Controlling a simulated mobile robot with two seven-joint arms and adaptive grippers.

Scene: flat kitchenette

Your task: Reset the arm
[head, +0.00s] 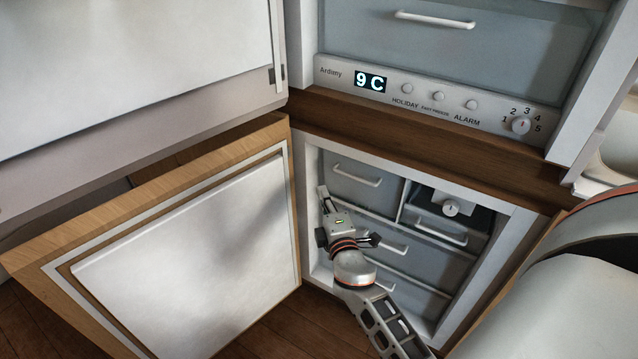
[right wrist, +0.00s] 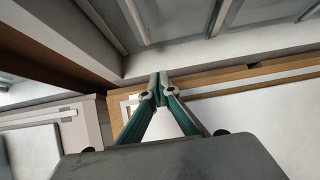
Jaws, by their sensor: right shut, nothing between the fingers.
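My right arm reaches up from the bottom of the head view to the opening of the lower fridge compartment (head: 515,218). My right gripper (head: 323,194) is in front of the compartment's left side, near the hinge side of the open lower door (head: 190,262). In the right wrist view the two green-sided fingers of the right gripper (right wrist: 159,80) meet at their tips, shut and empty. Behind them is a wooden edge (right wrist: 230,76) with a white panel. Whether the fingertips touch it I cannot tell. My left gripper is not in view.
Above is a control panel (head: 370,82) showing "9 C". An upper door (head: 130,80) stands open at left. Brown floor (head: 275,330) shows below.

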